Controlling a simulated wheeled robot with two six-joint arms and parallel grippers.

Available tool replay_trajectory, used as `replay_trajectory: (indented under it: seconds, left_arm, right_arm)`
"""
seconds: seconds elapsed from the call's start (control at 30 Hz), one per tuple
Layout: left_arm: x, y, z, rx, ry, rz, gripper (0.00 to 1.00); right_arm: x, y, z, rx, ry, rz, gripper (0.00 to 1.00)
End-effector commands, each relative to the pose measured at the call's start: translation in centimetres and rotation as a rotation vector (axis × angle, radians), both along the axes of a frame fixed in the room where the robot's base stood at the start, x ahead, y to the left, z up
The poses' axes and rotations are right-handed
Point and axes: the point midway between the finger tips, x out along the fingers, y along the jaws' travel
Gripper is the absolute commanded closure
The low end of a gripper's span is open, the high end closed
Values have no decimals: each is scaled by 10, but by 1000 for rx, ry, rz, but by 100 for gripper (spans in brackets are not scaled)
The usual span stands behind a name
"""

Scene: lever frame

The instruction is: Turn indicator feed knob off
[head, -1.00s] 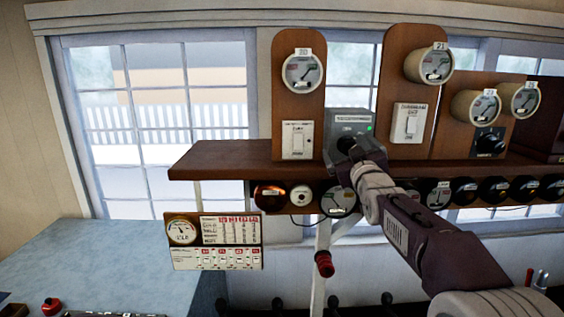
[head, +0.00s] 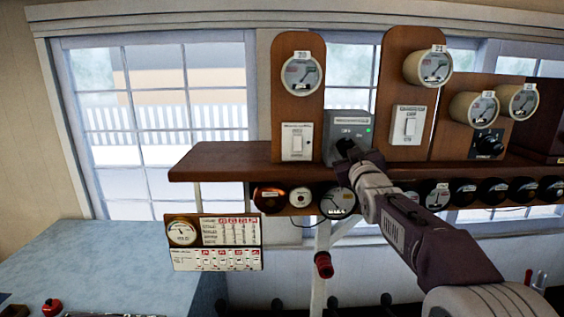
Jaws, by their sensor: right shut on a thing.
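A grey box (head: 349,127) with a small green light stands on the brown wooden shelf, between two tall wooden panels. Small lettering shows on its face, too small to read surely. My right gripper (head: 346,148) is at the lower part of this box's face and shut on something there. The indicator feed knob is likely at that spot, but the gripper hides it. Its setting cannot be told. My left gripper is not in view.
The wooden shelf (head: 222,163) runs across, with round instruments below its edge. White rocker switches (head: 297,142) and (head: 408,125) sit on panels either side. A black knob (head: 486,143) is on the right panel.

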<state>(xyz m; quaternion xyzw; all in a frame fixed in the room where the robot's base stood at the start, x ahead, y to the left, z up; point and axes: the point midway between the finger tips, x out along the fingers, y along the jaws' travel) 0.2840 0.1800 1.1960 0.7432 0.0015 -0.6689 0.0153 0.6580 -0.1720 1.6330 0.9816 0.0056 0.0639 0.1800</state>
Motion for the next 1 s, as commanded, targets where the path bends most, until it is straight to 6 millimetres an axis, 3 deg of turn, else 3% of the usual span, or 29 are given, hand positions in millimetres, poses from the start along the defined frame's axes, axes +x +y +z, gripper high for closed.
replay_trajectory:
  seconds: [0.1, 0.3, 0.57, 0.73, 1.0]
  left_arm:
    - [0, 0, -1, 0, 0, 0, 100]
    - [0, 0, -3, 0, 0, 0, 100]
    - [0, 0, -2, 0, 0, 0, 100]
    - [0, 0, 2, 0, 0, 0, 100]
    - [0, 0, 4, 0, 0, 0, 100]
  right_arm:
    - [0, -1, -2, -21, 3, -2, 94]
    - [0, -1, -1, -332, -8, -3, 94]
    - [0, -1, -1, -388, -9, -2, 95]
    - [0, -2, 0, -676, -18, -4, 95]
    - [0, -2, 1, -765, -23, -5, 95]
